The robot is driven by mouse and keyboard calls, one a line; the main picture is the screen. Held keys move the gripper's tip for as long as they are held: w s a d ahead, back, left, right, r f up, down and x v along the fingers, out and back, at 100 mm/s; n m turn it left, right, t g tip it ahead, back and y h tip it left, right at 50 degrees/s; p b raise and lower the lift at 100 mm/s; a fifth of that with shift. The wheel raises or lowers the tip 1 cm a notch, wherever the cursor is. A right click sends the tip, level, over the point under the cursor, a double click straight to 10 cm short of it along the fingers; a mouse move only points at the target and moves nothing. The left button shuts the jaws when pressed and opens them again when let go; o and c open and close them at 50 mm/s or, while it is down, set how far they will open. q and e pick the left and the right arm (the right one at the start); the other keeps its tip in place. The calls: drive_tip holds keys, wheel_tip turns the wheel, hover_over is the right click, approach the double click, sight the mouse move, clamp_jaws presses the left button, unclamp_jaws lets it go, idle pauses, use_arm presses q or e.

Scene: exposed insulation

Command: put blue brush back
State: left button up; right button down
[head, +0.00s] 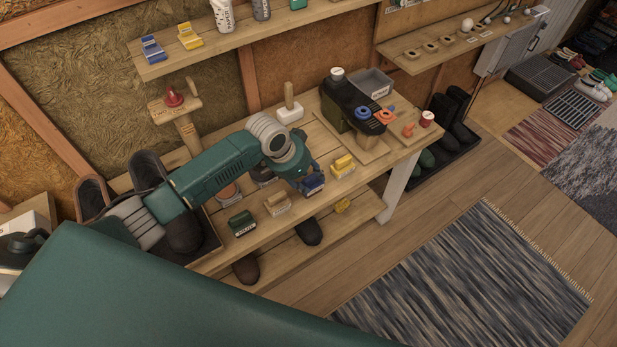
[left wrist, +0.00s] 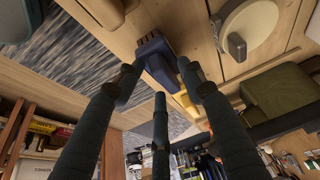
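A blue brush (head: 314,184) is at the front of the wooden bench, in line with other brushes. My left gripper (head: 304,172) reaches down over it from above and hides part of it. In the left wrist view the blue brush (left wrist: 155,58) lies between the fingertips of my left gripper (left wrist: 157,72), with the fingers close on both sides. I cannot tell whether they press on it. Another blue brush (head: 152,48) sits on the upper shelf beside a yellow one (head: 190,37). My right gripper is not in view.
On the bench (head: 215,262), a green brush (head: 242,222) and a tan brush (head: 278,203) stand left of the gripper, and a yellow brush (head: 343,166) stands right. A white block with a wooden handle (head: 290,108) stands behind. A striped rug (head: 470,280) lies on open floor.

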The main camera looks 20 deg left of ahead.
use_arm(q)
drive_tip(key=v, duration=1.2)
drive_tip(key=shift+r, duration=0.1)
